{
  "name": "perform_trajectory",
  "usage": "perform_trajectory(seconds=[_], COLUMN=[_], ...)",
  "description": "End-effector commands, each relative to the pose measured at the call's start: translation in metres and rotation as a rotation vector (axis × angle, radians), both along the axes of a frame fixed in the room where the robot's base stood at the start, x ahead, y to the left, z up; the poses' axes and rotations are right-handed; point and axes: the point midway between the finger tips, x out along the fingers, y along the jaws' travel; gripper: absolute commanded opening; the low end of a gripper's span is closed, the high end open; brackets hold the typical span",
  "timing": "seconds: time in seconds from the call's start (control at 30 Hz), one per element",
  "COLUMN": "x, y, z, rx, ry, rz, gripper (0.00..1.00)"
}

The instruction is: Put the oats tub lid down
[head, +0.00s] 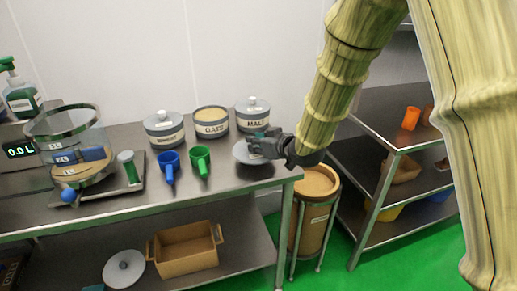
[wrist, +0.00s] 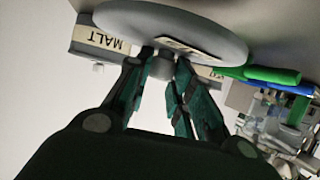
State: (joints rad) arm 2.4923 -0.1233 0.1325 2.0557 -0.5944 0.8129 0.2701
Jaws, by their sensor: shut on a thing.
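The oats tub (head: 211,122) stands uncovered near the back of the steel table, with pale contents showing. Its grey round lid (head: 243,152) is at the table's right part, in front of the malt tub. My gripper (head: 262,146) is shut on the lid's knob; in the wrist view my gripper (wrist: 163,72) has its fingers on either side of the knob. The lid (wrist: 180,25) fills the top of that view and looks close to the table top. I cannot tell whether it touches the table.
The lidded malt tub (head: 253,114) stands just behind the lid. A lidded grey tub (head: 164,130), green scoop (head: 200,161) and blue scoop (head: 169,165) are to the left. A round bin (head: 318,184) stands beyond the table's right edge.

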Motion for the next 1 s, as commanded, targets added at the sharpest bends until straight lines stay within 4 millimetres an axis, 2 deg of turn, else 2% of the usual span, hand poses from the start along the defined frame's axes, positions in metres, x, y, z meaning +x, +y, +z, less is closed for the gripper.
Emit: perform_trajectory(seconds=[0.23,0.4,0.5,0.9,0.93,1.0], x=[0.013,0.012,0.012,0.012,0.012,0.012], y=[-0.004,-0.003,-0.003,-0.003,-0.003,-0.003], z=[-0.001,-0.026,-0.034,-0.039,-0.039,-0.039], rx=[0.001,-0.002,0.000,0.001,0.001,0.001], ry=[0.000,0.002,0.000,0.000,-0.001,-0.001], rz=[0.000,0.001,0.001,0.000,0.000,0.000], gripper=[0.00,0.00,0.00,0.00,0.25,0.37])
